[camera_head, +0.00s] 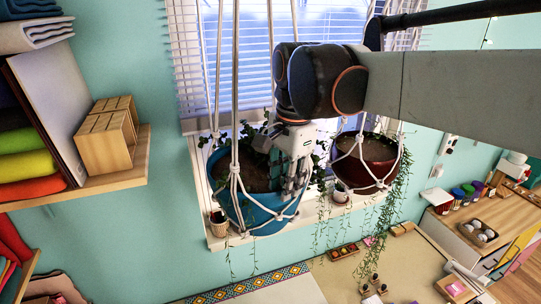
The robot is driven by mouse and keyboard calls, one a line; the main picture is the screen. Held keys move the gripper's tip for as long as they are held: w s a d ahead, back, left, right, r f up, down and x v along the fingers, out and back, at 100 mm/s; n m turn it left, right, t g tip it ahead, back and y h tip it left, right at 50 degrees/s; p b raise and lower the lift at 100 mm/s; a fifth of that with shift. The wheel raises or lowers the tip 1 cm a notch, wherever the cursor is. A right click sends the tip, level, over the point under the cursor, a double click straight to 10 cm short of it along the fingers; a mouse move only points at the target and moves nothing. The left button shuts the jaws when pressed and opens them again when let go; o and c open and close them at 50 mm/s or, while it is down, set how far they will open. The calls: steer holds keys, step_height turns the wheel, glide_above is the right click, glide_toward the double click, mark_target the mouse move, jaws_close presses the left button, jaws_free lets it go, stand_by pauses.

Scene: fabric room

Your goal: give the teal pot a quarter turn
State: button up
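The teal pot (262,217) hangs in a white rope hanger in front of the window, with dark soil and trailing green plants in it. My gripper (290,188) points down at the pot's right side, its fingers overlapping the rim and the rope there. Whether the fingers touch the pot, and whether they are open or shut, I cannot tell. My arm comes in from the upper right and hides part of the window and the hanger ropes.
A dark red pot (365,163) with long trailing vines hangs close on the right. Small potted plants stand on the window sill (222,242). A wooden shelf (95,190) with folded fabrics and a wooden block holder juts out at left. Tables with small items stand lower right.

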steer(key=shift+f, duration=0.55)
jaws_close()
